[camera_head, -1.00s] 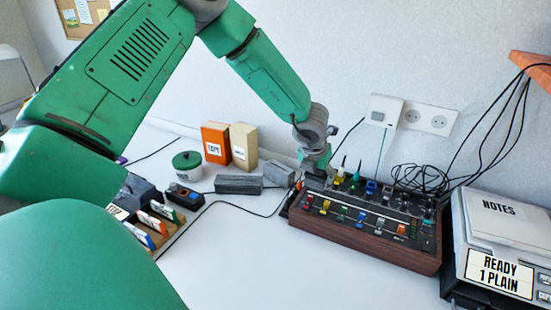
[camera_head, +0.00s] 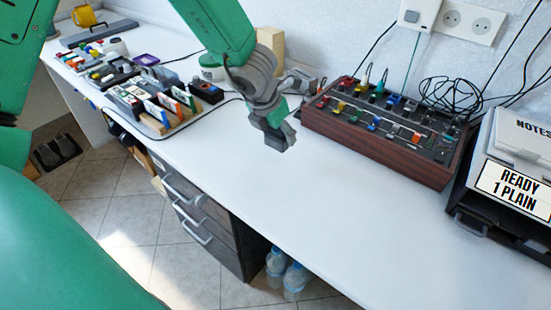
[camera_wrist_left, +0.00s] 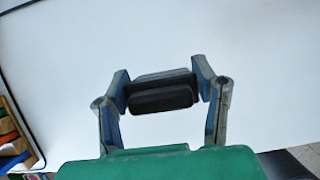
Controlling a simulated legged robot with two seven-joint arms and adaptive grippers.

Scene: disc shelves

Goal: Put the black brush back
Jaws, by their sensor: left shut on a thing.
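My left gripper (camera_head: 277,137) hangs over the white desk, in front of the left end of the wood-sided mixer. In the left wrist view its two fingers (camera_wrist_left: 163,92) are shut on the black brush (camera_wrist_left: 160,100), a dark block lying crosswise between the fingertips. White desk surface shows behind it, and I cannot tell the height above the desk. In the head view the brush is hard to tell apart from the dark fingertips. My right gripper is not in view.
The mixer (camera_head: 385,148) with coloured knobs stands at the right, beside a NOTES/READY machine (camera_head: 510,185). A wooden rack of sleeves (camera_head: 165,112) and small items line the desk at left. The desk (camera_head: 300,205) is clear in front. Drawers and bottles are below.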

